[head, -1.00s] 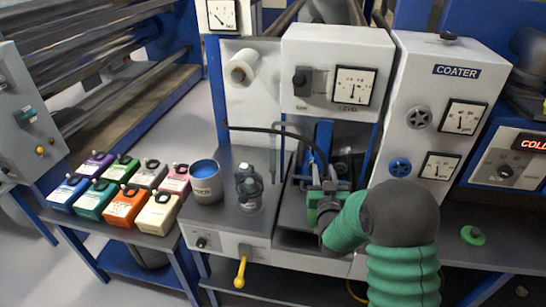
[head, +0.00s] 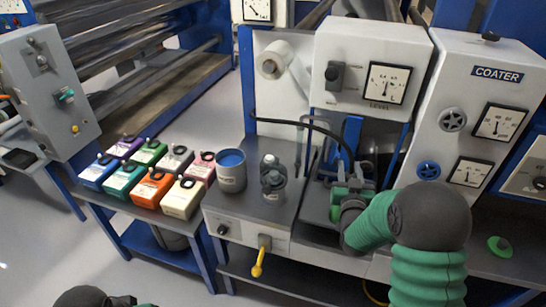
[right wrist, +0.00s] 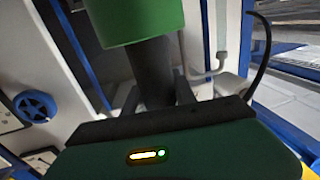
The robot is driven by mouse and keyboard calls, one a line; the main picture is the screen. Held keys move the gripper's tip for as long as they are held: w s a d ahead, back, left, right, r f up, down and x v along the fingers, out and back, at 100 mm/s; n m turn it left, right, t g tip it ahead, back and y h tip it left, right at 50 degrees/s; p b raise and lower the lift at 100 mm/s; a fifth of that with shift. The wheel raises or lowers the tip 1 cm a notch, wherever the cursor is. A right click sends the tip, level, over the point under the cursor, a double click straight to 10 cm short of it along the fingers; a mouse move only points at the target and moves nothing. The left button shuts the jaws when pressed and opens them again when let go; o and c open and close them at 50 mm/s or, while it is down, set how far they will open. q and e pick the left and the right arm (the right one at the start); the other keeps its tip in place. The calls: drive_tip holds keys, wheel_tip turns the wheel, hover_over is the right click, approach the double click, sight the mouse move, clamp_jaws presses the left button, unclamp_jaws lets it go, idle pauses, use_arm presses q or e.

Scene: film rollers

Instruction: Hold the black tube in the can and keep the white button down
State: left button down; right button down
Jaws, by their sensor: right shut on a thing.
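No tube shows in the can. My right gripper (head: 349,193) is at the bay right of the jars. The right wrist view shows it (right wrist: 158,98) shut around a dark cylinder (right wrist: 150,65) with a green top (right wrist: 140,20). I cannot make out a white button. My left gripper is not in view; only a dark part of my left arm shows.
Several coloured boxes (head: 147,180) stand on a low table to the left. A yellow lever (head: 260,260) sticks out of the front panel. A green knob (head: 499,246) is at the right.

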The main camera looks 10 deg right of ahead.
drive_tip(key=c, duration=1.4)
unclamp_jaws()
drive_tip(key=shift+w, duration=0.15)
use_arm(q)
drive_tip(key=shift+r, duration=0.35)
use_arm(e)
drive_tip(key=o, duration=0.5)
